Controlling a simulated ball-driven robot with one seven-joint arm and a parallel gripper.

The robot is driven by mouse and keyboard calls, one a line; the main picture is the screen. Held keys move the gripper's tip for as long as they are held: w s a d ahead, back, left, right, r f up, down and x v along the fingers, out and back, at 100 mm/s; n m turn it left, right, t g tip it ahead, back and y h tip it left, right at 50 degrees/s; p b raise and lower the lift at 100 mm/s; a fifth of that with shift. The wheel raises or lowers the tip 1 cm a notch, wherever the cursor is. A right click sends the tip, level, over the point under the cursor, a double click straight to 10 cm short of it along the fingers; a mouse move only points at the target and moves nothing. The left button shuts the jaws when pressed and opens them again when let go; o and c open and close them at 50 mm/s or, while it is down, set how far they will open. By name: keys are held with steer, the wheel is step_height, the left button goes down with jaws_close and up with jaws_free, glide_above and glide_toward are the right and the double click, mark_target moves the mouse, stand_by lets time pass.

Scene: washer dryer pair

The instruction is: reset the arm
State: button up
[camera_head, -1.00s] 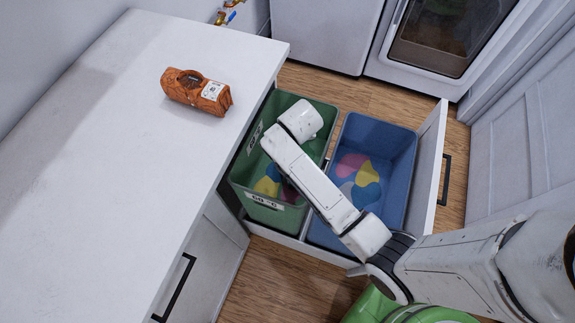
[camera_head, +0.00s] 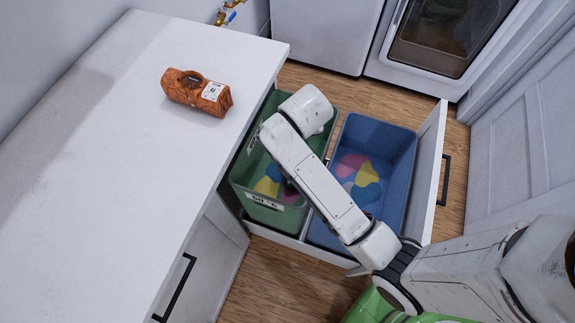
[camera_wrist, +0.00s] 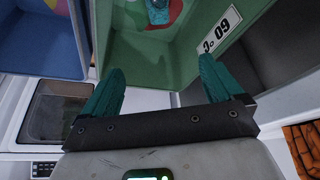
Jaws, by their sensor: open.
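My white arm (camera_head: 318,185) reaches over the two bins of the pulled-out drawer, with its rounded end joint above the green bin. In the wrist view my gripper (camera_wrist: 160,85) has its two teal fingers spread wide apart, with nothing between them. It faces the green bin (camera_wrist: 150,60), whose 60 °C label shows at the right. In the head view my gripper is hidden behind the arm.
The green bin (camera_head: 247,180) and blue bin (camera_head: 385,145) hold coloured items. The drawer front (camera_head: 430,165) stands out at right. Appliances stand at the back.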

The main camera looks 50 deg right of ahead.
steer(key=shift+v, duration=0.75)
steer(key=s+a+f+n+g+y, duration=0.1)
steer(key=s+a+n, duration=0.1)
steer(key=s, duration=0.7)
steer(key=s+a+f+n+g+y, duration=0.1)
steer(key=s+a+f+n, duration=0.1)
steer(key=s+n, duration=0.3)
steer(key=s, duration=0.4)
steer(key=shift+a+f+g+y, duration=0.2)
steer(key=shift+a+g+y, duration=0.1)
steer(key=shift+a, duration=0.05)
steer(key=shift+s, duration=0.1)
stand_by(0.8)
